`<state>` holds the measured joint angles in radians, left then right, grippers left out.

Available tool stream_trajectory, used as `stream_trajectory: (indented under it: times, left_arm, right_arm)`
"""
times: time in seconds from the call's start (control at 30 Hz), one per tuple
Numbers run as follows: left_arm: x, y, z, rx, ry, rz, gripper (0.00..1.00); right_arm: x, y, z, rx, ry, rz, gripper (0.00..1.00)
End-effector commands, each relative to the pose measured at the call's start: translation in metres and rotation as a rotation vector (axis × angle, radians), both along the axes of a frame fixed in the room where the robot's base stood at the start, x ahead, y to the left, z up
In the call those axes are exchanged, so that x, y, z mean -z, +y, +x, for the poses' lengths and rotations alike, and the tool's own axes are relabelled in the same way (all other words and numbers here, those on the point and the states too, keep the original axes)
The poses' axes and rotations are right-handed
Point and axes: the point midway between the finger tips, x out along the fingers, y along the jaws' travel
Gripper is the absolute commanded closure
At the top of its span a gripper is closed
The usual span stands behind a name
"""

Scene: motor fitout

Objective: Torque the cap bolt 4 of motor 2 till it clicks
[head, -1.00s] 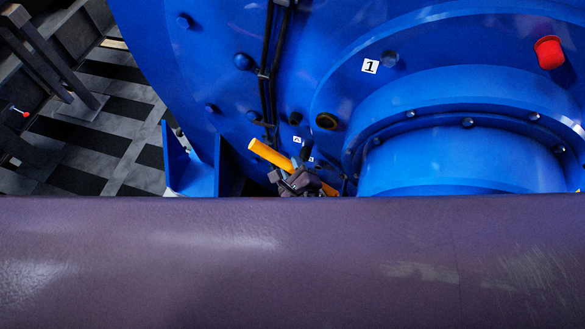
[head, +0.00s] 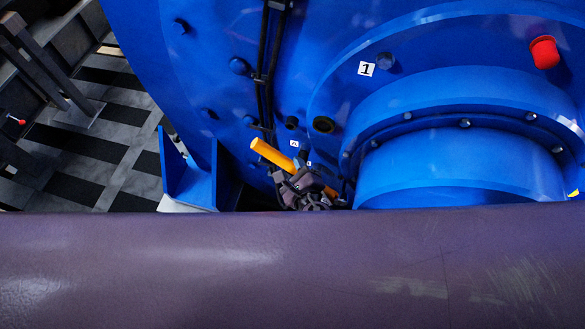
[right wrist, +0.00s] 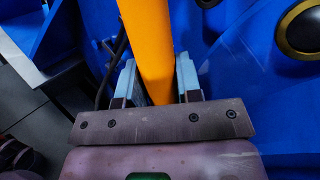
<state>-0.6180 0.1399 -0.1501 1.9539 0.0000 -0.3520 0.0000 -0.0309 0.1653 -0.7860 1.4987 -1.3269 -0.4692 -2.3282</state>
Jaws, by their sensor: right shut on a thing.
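The blue motor (head: 210,60) fills most of the head view. A bolt beside a white label "1" (head: 366,69) shows on its cap. Smaller labels (head: 294,144) lower down are too small and angled to read surely, and bolt 4 cannot be made out. My right gripper (head: 303,182) is shut on the yellow-orange handle of a tool (head: 273,154), low on the motor face. In the right wrist view the handle (right wrist: 149,45) stands between both fingers. The tool's working end is hidden, so I cannot tell whether it sits on a bolt. My left gripper is not in view.
A red cap (head: 545,52) sticks out of the motor at the upper right. Black cables (head: 266,70) run down the motor face. A blue bracket (head: 190,175) stands at the lower left, beside open checkered floor (head: 85,150). A large purple-brown surface crosses the front.

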Motion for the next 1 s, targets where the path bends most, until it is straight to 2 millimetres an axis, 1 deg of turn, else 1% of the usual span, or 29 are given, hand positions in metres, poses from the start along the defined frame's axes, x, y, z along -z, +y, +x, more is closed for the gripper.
stream_trajectory:
  times: [0.5, 1.0]
  left_arm:
    - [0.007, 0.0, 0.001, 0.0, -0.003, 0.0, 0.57]
    - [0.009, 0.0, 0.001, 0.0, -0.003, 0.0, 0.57]
  right_arm:
    - [-0.012, -0.008, -0.002, -0.001, -0.024, 0.073, 1.0]
    - [-0.013, -0.01, -0.002, -0.001, -0.028, 0.086, 1.0]
